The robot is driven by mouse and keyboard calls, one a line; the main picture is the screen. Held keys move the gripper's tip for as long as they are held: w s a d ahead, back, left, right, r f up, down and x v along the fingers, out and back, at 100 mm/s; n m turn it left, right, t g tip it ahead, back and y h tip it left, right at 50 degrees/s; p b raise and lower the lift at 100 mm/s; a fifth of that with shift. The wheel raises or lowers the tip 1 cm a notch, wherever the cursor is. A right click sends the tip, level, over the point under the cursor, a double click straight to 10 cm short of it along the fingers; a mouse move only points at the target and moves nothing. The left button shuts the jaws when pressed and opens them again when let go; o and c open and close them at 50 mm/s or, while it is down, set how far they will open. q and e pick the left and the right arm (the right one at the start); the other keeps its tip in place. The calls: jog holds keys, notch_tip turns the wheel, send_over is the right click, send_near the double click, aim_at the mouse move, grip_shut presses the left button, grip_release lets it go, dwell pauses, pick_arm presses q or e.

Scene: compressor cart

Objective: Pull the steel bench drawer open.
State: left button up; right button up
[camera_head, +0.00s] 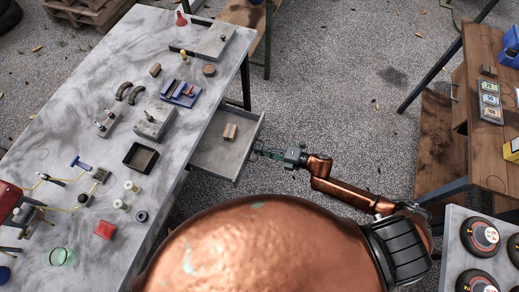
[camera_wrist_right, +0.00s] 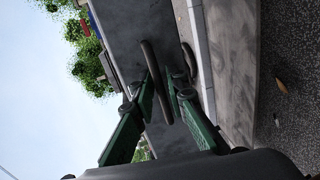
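The steel bench (camera_head: 90,60) fills the left of the head view. Its grey drawer (camera_head: 206,158) stands out from the bench's right side, open, with a small yellow-brown block (camera_head: 230,131) inside. My right gripper (camera_head: 262,152) is at the outer front face of the drawer, about midway along it. In the right wrist view its green fingers (camera_wrist_right: 166,98) are close together around the dark curved handle (camera_wrist_right: 152,68), which lies between them. The drawer's wall also shows there (camera_wrist_right: 230,60). My left gripper is not in view.
Tools, blocks and a black tray (camera_head: 131,157) lie on the bench top. A wooden table (camera_head: 484,60) stands at the upper right and a grey surface (camera_head: 452,225) with round black discs at the lower right. Gravel floor between bench and table is mostly clear.

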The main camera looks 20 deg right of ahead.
jog(key=v, duration=1.2)
dwell(0.4)
jog(key=s+d+f+m+t+h, duration=0.1)
jog(key=d+f+m+h, duration=0.55)
jog(key=f, duration=0.55)
jog(key=d+f+m+h, duration=0.3)
jog(key=d+f+m, duration=0.4)
jog(key=d+f, duration=0.45)
jog(key=s+f+m+g+h, duration=0.45)
jog(key=s+f+m, duration=0.45)
jog(key=s+f, duration=1.3)
jog(key=s+a+f+m+g, duration=0.2)
jog(key=s+a, duration=0.1)
jog(key=s, duration=0.7)
jog(key=s+a+f+m+g+y, duration=0.1)
jog(key=s+a+f+m+g, duration=0.1)
jog(key=s, duration=0.8)
jog(key=shift+s+a+f+m+g, duration=0.25)
jog(key=shift+a+m+g, duration=0.2)
jog(key=shift+a+g, duration=0.3)
